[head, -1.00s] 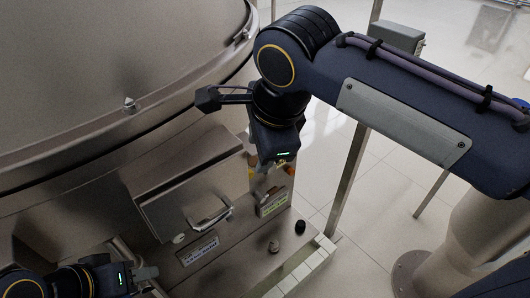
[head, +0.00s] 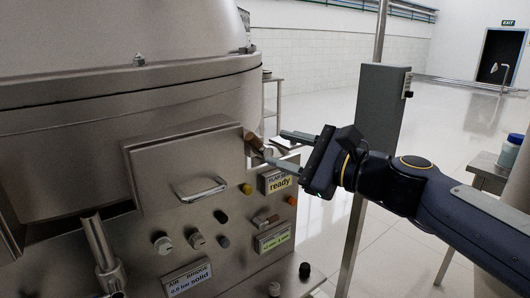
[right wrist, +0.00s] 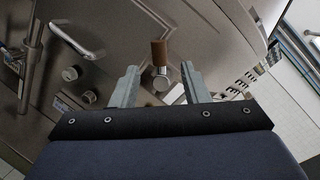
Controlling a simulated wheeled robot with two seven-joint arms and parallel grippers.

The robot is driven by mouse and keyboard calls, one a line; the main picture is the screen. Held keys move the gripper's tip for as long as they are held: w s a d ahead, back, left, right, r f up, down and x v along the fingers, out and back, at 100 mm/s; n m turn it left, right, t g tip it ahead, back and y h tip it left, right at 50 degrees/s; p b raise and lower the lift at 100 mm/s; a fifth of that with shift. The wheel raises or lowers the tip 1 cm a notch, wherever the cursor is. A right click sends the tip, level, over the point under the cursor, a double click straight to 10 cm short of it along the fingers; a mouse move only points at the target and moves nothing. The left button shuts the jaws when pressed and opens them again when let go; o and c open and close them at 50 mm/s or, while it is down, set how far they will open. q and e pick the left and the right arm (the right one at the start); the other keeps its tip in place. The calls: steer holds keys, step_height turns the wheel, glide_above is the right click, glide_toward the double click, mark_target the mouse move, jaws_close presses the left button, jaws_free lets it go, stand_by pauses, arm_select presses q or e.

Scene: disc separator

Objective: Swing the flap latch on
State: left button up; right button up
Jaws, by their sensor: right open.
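The flap latch has a brown handle (head: 252,140) at the upper right corner of the closed flap (head: 180,165) on the steel machine. In the right wrist view the brown latch handle (right wrist: 159,52) stands upright on a round metal pivot (right wrist: 160,82). My right gripper (head: 275,148) points left at the latch with its fingers open. In the wrist view the open fingers (right wrist: 158,72) lie on either side of the latch's lower part, with gaps showing. Whether the fingers reach around the handle cannot be told. My left gripper is out of view.
A metal pipe (head: 100,245) sticks out at lower left. A grey post box (head: 377,115) stands behind my right arm.

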mark_target(258, 142)
steer(key=x, duration=0.5)
steer(key=shift+a+p, duration=0.15)
steer(key=shift+p, duration=0.15)
jaws_close()
